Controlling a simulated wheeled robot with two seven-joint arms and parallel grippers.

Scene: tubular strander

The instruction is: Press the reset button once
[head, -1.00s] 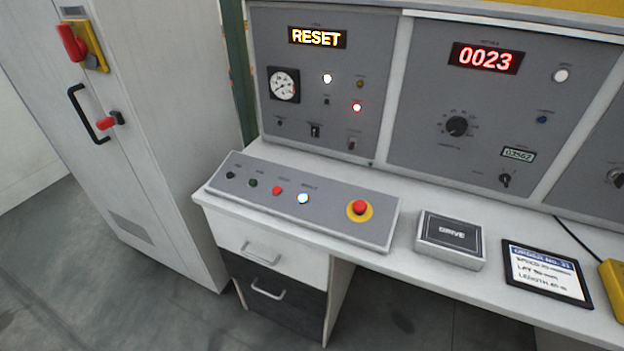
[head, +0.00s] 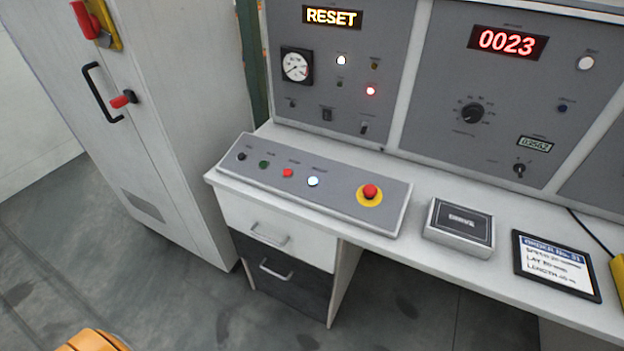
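A sloped grey button panel (head: 335,204) lies on the white desk. It carries a row of small buttons: a black one (head: 242,156), a green one (head: 263,164), a red one (head: 288,172) and a lit bluish-white one (head: 313,181). The labels above them are too blurred to read surely, and the one over the lit button may say reset. A red mushroom button (head: 370,191) on a yellow disc sits at the panel's right end. The display (head: 332,17) above reads RESET in yellow. Neither of my grippers is in view.
A grey box marked DRIVE (head: 460,224) and an order tablet (head: 556,265) lie right of the panel. A tall pale cabinet (head: 165,130) with a black handle stands at the left. The upright console (head: 430,150) rises behind the desk.

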